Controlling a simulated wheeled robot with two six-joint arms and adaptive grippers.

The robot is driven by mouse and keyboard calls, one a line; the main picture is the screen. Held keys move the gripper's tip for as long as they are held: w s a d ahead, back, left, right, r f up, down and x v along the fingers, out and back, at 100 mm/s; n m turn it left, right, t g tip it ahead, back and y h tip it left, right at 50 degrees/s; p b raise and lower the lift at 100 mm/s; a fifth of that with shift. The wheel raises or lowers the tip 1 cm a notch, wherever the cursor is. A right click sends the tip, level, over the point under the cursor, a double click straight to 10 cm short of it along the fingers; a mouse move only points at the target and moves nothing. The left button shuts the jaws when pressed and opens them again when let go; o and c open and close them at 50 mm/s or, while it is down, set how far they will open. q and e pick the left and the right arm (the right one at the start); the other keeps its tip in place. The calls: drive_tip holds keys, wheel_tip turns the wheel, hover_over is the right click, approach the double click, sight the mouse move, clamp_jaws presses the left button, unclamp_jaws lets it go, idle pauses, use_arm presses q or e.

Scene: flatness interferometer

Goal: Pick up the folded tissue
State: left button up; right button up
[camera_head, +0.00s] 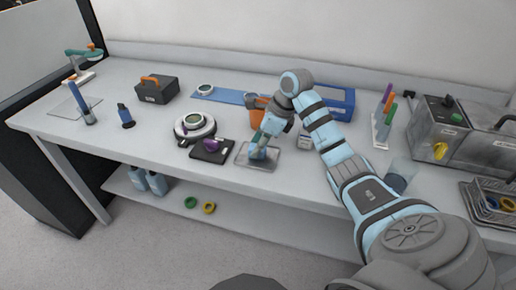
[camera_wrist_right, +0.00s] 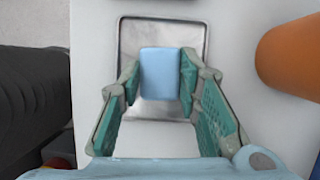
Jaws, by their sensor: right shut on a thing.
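The folded tissue (camera_wrist_right: 160,70) is a light blue rectangular block in the right wrist view, over a shiny metal tray (camera_wrist_right: 197,36). My right gripper (camera_wrist_right: 160,84) has its two green fingers against the left and right sides of the tissue and is shut on it. In the head view, my right gripper (camera_head: 262,146) points down over the metal tray (camera_head: 244,160) near the front edge of the table. I cannot tell whether the tissue touches the tray. My left gripper is in neither view.
A black pad (camera_head: 205,155) with a purple item lies left of the tray. A round white fixture (camera_head: 195,127) stands behind that pad. An orange container (camera_head: 257,108) is close behind the gripper; a glass beaker (camera_head: 401,178) stands right of my arm.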

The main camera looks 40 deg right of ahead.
wheel_tip(320, 180, up, 20)
drive_tip(key=p, duration=1.4)
drive_tip(key=shift+c, duration=0.2)
